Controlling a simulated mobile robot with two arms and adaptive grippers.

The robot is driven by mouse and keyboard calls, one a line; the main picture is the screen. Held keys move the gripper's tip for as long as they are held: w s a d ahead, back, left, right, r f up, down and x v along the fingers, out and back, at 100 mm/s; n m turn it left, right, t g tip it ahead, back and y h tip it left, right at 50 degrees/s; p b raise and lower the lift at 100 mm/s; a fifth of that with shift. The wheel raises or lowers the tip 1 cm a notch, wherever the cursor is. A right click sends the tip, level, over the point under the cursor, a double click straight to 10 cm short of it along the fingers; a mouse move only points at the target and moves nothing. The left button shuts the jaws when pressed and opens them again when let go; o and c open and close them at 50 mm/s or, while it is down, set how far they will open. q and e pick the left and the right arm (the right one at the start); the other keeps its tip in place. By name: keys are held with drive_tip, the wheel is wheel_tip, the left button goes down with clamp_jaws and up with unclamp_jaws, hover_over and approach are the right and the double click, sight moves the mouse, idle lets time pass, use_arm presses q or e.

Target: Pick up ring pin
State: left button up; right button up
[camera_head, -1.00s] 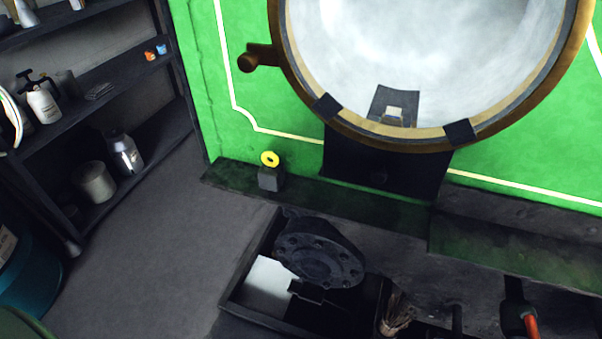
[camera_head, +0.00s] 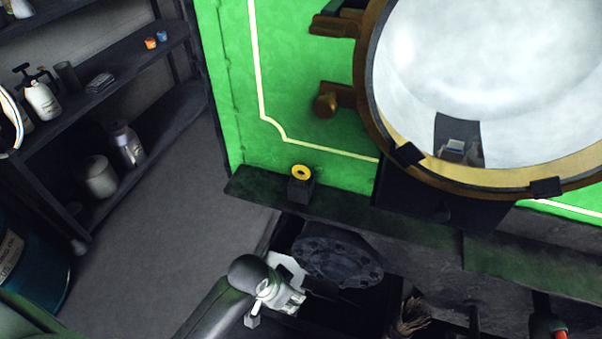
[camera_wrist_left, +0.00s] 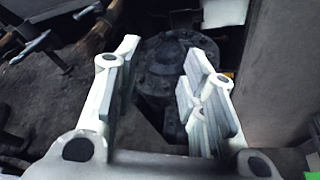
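A yellow ring (camera_head: 301,173), which looks like the ring pin, stands upright on top of a small dark block (camera_head: 300,190). The block sits on the dark ledge along the green front. My left gripper (camera_head: 283,299) has come in from the bottom left, below and apart from the ring, beside a dark round flanged part (camera_head: 338,262). In the left wrist view the left gripper's fingers (camera_wrist_left: 160,62) are spread with nothing between them; the flanged part (camera_wrist_left: 178,62) shows beyond them. The ring is not identifiable there. My right gripper is not in view.
A large round glass window (camera_head: 490,80) in a brass rim fills the upper right. Brass fittings (camera_head: 328,104) stick out beside it. Shelves (camera_head: 100,105) with bottles and cans stand at the left. A brush (camera_head: 408,316) is at the bottom. The floor at left centre is clear.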

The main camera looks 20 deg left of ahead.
use_arm(q)
drive_tip(key=w+d+r+m+h, duration=0.1)
drive_tip(key=w+d+r+m, duration=0.35)
drive_tip(key=w, duration=0.25)
drive_tip(key=m+g+y+p, duration=0.1)
drive_tip(key=m+g+y, duration=0.2)
drive_tip(key=m, duration=0.5)
approach(297, 167)
wheel_tip(297, 167, down, 4)
drive_tip(key=shift+d+f+p, duration=0.1)
drive_tip(key=shift+p, duration=0.55)
drive_tip(key=shift+w+f+p, duration=0.1)
drive_tip(key=shift+f+p, duration=0.4)
drive_tip(key=shift+f, duration=0.8)
drive_tip(key=shift+w+f+p, duration=0.15)
drive_tip(key=shift+f+p, duration=0.3)
drive_tip(key=shift+f, duration=0.9)
clamp_jaws()
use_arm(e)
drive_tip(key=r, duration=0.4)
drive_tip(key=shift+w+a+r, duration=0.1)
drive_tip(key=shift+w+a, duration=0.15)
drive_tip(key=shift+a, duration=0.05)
